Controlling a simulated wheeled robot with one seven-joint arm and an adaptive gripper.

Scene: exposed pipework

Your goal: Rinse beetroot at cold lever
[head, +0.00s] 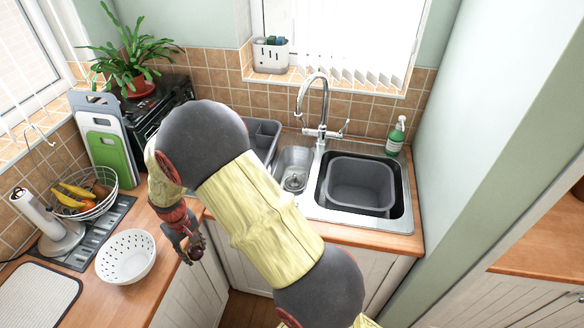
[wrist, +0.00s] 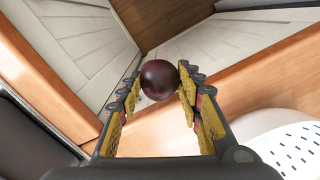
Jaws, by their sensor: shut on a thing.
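My gripper (head: 188,248) is shut on a dark red beetroot (head: 196,252), held near the front edge of the left counter, beside the white colander. In the wrist view the beetroot (wrist: 160,79) sits between the fingertips of the gripper (wrist: 159,84), with cabinet doors and floor beyond it. The chrome tap (head: 322,115) stands behind the sink, with a lever on each side of its body. The right lever (head: 343,128) and left lever (head: 300,116) both show. The small steel basin (head: 292,170) is left of the grey tub (head: 360,185) in the main sink. My arm hides part of the drainer.
A white colander (head: 126,257), a wire fruit basket (head: 85,194), a paper towel roll (head: 45,220) and chopping boards (head: 107,143) stand on the left counter. A green soap bottle (head: 396,137) stands behind the sink at right. The counter's front edge (wrist: 60,105) is close to the gripper.

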